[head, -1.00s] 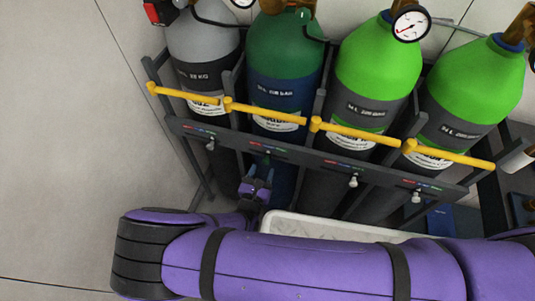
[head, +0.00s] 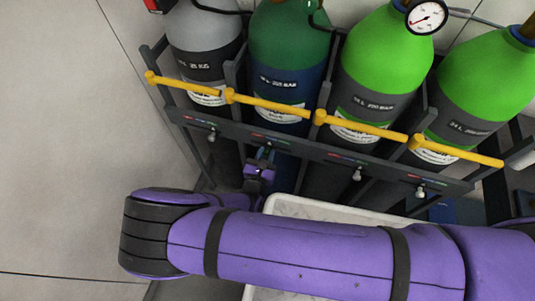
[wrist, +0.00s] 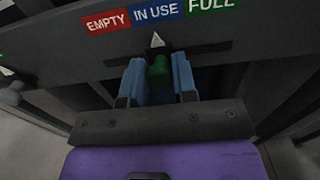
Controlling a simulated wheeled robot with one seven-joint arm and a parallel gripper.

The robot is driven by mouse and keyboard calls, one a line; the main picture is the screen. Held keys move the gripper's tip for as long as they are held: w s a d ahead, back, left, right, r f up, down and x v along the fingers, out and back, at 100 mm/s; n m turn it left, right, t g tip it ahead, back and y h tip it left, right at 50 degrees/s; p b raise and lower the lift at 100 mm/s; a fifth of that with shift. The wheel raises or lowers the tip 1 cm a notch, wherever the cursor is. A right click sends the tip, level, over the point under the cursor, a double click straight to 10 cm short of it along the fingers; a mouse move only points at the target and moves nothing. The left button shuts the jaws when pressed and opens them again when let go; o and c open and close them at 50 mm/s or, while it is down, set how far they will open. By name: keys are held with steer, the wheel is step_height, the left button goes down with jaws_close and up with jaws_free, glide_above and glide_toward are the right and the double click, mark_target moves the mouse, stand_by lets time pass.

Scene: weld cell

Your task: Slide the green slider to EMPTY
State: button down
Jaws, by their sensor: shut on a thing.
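The green slider (wrist: 159,70) sits in a dark slot on the rack's grey rail. Its white pointer (wrist: 157,40) stands under the blue IN USE label (wrist: 154,13). The red EMPTY label (wrist: 107,21) is to the left of it and the green FULL label (wrist: 210,4) to the right. My gripper (wrist: 159,80) is shut on the slider, with one blue finger on each side of the knob. In the head view my gripper (head: 262,163) is at the rail below the dark green cylinder, and the slider is mostly hidden there.
Grey, dark green and light green cylinders (head: 290,60) stand in the rack behind yellow bars (head: 268,103). Other sliders with pale knobs (head: 357,174) sit along the rail (head: 310,150). A white tray (head: 290,207) lies behind my arm. The left floor is clear.

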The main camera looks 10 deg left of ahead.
steer(key=a, duration=0.4)
steer(key=shift+w+a, duration=0.1)
steer(key=shift+a, duration=0.15)
steer(key=c, duration=0.9)
jaws_free()
glide_toward(257, 142)
steer(key=s, duration=0.4)
steer(key=shift+s+a+r, duration=0.1)
steer(key=shift+s+a, duration=0.1)
steer(key=shift+s, duration=0.15)
steer(key=shift+s, duration=0.15)
